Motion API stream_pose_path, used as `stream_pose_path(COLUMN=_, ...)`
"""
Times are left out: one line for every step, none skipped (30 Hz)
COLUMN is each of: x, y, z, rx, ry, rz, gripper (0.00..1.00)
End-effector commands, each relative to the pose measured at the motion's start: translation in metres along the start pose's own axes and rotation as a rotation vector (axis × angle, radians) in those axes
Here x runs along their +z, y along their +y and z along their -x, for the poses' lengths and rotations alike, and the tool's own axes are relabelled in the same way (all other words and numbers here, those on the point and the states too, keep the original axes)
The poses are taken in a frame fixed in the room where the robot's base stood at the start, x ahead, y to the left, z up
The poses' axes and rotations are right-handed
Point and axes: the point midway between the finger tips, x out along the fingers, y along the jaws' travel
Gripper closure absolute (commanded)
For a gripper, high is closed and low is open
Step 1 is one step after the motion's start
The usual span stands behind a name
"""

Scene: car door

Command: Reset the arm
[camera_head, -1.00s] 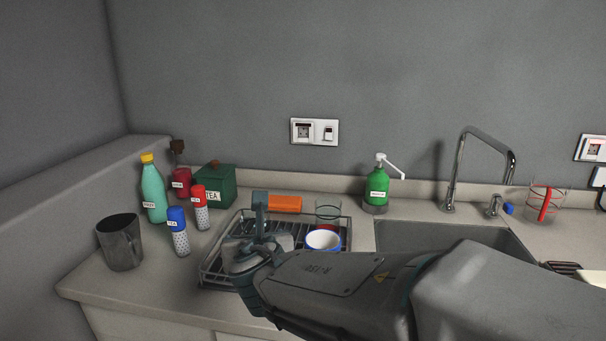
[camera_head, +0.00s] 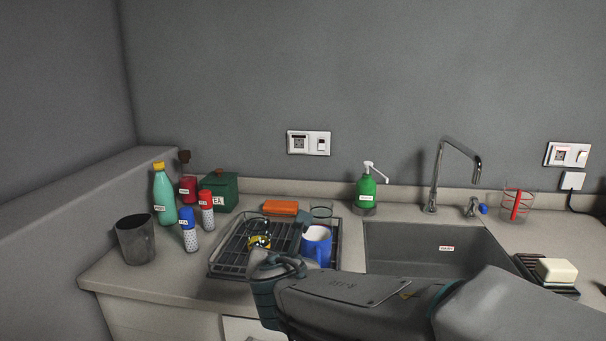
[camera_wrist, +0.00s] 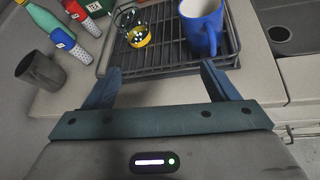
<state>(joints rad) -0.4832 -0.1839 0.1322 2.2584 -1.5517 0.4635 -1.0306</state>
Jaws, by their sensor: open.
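My gripper (camera_wrist: 160,88) is open and empty in the wrist view, its two fingers well apart at the front edge of the dish rack (camera_wrist: 175,58). In the head view my arm comes in from the lower right and ends just in front of the dish rack (camera_head: 222,262); the fingers are mostly hidden there. A blue mug with a white inside (camera_head: 316,246) stands in the rack; it also shows in the wrist view (camera_wrist: 203,28), beyond the right finger. A small glass with a yellow band (camera_wrist: 138,35) is in the rack, left of the mug.
A grey cup (camera_head: 135,240), a teal bottle (camera_head: 164,195), a blue-capped shaker (camera_head: 190,232), a red-capped shaker (camera_head: 206,212) and a green tea box (camera_head: 222,190) stand left of the rack. The sink (camera_head: 430,248), tap (camera_head: 436,180) and green soap dispenser (camera_head: 366,190) are right of it.

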Motion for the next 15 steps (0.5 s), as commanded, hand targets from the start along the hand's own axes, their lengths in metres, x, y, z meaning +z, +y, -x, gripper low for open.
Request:
stream_pose_path(x=0.005, y=-0.01, z=0.002, rx=-0.03, ry=0.002, rz=-0.062, gripper=0.2)
stream_pose_path(x=0.006, y=-0.017, z=0.003, rx=-0.049, ry=0.003, rz=-0.104, gripper=0.2)
stream_pose_path(x=0.008, y=-0.026, z=0.005, rx=-0.075, ry=0.005, rz=-0.162, gripper=0.2)
stream_pose_path(x=0.009, y=-0.032, z=0.006, rx=-0.095, ry=0.006, rz=-0.208, gripper=0.2)
stream_pose_path(x=0.011, y=-0.04, z=0.007, rx=-0.118, ry=0.008, rz=-0.26, gripper=0.2)
stream_pose_path(x=0.012, y=-0.051, z=0.01, rx=-0.151, ry=0.008, rz=-0.33, gripper=0.2)
stream_pose_path(x=0.013, y=-0.06, z=0.012, rx=-0.177, ry=0.008, rz=-0.389, gripper=0.2)
stream_pose_path(x=0.014, y=-0.069, z=0.015, rx=-0.206, ry=0.007, rz=-0.456, gripper=0.2)
stream_pose_path(x=0.015, y=-0.083, z=0.019, rx=-0.249, ry=0.004, rz=-0.551, gripper=0.2)
stream_pose_path(x=0.015, y=-0.094, z=0.023, rx=-0.285, ry=0.002, rz=-0.63, gripper=0.2)
stream_pose_path(x=0.015, y=-0.106, z=0.028, rx=-0.325, ry=-0.003, rz=-0.718, gripper=0.2)
stream_pose_path(x=0.014, y=-0.121, z=0.035, rx=-0.379, ry=-0.011, rz=-0.841, gripper=0.2)
stream_pose_path(x=0.011, y=-0.132, z=0.041, rx=-0.422, ry=-0.018, rz=-0.937, gripper=0.2)
stream_pose_path(x=0.009, y=-0.143, z=0.047, rx=-0.465, ry=-0.027, rz=-1.032, gripper=0.2)
stream_pose_path(x=0.005, y=-0.156, z=0.055, rx=-0.522, ry=-0.039, rz=-1.158, gripper=0.2)
